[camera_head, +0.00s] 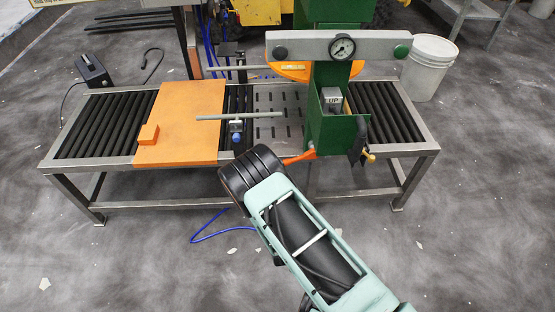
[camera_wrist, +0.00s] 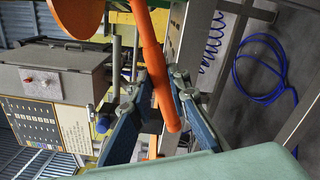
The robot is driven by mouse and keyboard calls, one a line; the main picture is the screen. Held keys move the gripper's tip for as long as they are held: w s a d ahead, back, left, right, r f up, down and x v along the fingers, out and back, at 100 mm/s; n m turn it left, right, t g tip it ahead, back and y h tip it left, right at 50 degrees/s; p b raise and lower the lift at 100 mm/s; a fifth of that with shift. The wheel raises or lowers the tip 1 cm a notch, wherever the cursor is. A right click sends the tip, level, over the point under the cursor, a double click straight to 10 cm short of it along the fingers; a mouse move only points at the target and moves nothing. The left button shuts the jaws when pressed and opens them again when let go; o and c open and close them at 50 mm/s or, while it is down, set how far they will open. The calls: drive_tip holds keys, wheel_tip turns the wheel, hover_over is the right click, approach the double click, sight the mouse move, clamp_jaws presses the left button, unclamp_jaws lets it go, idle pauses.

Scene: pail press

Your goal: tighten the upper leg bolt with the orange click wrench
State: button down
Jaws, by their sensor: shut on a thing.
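The orange click wrench (camera_head: 298,158) shows as a short length between my dark wrist and the green press column, close to the front rail of the roller table. In the wrist view the wrench (camera_wrist: 146,42) is a long orange bar running from the top edge down between my fingers. My gripper (camera_wrist: 160,88) is shut on the wrench handle, with a finger on each side. In the head view my arm hides the gripper. I cannot make out the upper leg bolt in either view, nor whether the wrench head touches anything.
The roller table (camera_head: 430,148) stands on metal legs, with an orange board (camera_head: 190,105) on its left half. A white bucket (camera_head: 428,65) stands behind right. A blue hose (camera_head: 205,232) lies on the floor.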

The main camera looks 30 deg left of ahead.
drive_tip(key=shift+s+d+r+m+p, duration=0.15)
drive_tip(key=shift+s+d+r+m, duration=0.25)
drive_tip(key=shift+s, duration=0.4)
drive_tip(key=shift+s+d+r+m+p, duration=0.1)
drive_tip(key=shift+s+d+r+m, duration=0.2)
drive_tip(key=shift+s+r, duration=0.35)
drive_tip(key=shift+s+d+r+m+p, duration=0.15)
drive_tip(key=shift+s+d+r+m, duration=0.2)
drive_tip(key=shift+s, duration=0.55)
